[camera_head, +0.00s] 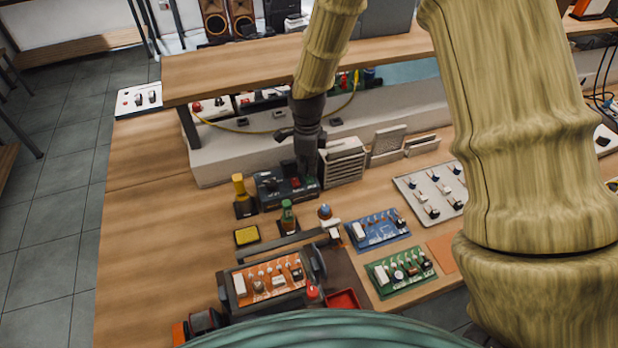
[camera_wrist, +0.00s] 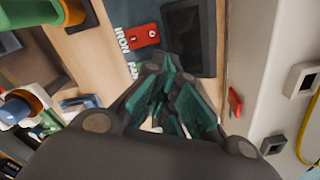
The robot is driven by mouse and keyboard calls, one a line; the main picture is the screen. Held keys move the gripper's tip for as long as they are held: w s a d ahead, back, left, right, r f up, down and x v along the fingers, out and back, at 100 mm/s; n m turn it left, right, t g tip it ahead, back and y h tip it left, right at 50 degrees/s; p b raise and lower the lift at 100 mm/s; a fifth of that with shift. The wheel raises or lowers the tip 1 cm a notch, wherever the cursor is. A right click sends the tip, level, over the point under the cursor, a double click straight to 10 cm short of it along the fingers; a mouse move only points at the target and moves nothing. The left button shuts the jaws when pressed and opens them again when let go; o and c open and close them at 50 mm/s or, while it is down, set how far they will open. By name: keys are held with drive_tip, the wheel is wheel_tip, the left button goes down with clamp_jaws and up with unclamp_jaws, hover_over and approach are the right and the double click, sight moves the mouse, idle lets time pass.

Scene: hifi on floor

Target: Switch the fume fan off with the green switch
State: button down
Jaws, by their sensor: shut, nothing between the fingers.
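The dark control box (camera_head: 270,187) stands on the bench under the shelf, with a red switch (camera_head: 296,183) and a small green switch (camera_head: 311,181) on it. In the wrist view the red switch (camera_wrist: 145,35) lies beside the label IRON. The label FAN is partly covered by my fingers, and the green switch is hidden there. My gripper (camera_head: 306,176) points down at the right part of the box, close over the green switch. Its teal-lined fingers (camera_wrist: 168,97) are shut and empty. I cannot tell whether they touch the switch.
A slatted beige fan unit (camera_head: 343,162) stands close right of my gripper. The shelf edge (camera_head: 250,92) is behind and above. A yellow-topped bottle (camera_head: 240,190) and a green-topped bottle (camera_head: 288,215) stand near the box. Circuit boards (camera_head: 377,229) lie in front, to the right.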

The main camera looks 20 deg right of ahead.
sight(308, 175)
drive_tip(key=shift+f+b, duration=0.35)
drive_tip(key=shift+f, duration=0.55)
idle(0.6)
drive_tip(key=shift+s+r, duration=0.1)
drive_tip(key=shift+r+p, duration=2.6)
drive_tip(key=shift+r, duration=0.85)
